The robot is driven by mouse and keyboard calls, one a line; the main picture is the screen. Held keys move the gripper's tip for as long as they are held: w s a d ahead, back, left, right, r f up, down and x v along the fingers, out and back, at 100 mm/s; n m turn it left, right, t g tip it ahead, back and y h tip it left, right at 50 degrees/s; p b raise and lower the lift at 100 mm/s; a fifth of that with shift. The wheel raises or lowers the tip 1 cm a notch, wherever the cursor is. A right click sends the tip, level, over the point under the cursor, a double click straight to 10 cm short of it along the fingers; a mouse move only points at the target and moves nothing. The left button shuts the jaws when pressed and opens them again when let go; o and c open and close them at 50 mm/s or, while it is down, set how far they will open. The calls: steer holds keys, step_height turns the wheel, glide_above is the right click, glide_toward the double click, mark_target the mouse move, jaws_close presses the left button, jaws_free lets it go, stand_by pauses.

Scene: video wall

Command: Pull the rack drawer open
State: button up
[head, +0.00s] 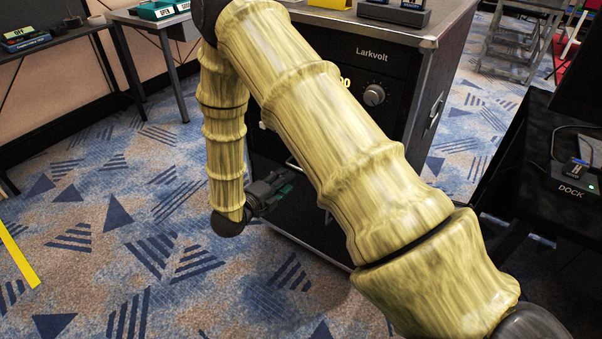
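The rack (425,75) is a dark metal cabinet with a grey top, standing behind my arm. Its upper front panel (375,65) reads "Larkvolt" and carries a round knob (374,95). My arm crosses in front and hides most of the lower front, so the drawer's face and how far it stands out cannot be made out. A bit of thin pale metal (291,162) shows beside the arm. My gripper (279,188) is low at the rack's front left, pointing right toward it. Its fingers are small and dark; I cannot tell whether they are open or touch anything.
A dark table with a dock (572,178) stands close on the right.

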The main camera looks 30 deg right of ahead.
steer(key=b+x, duration=0.1)
steer(key=x, duration=0.9)
jaws_close()
steer(key=shift+a, duration=0.1)
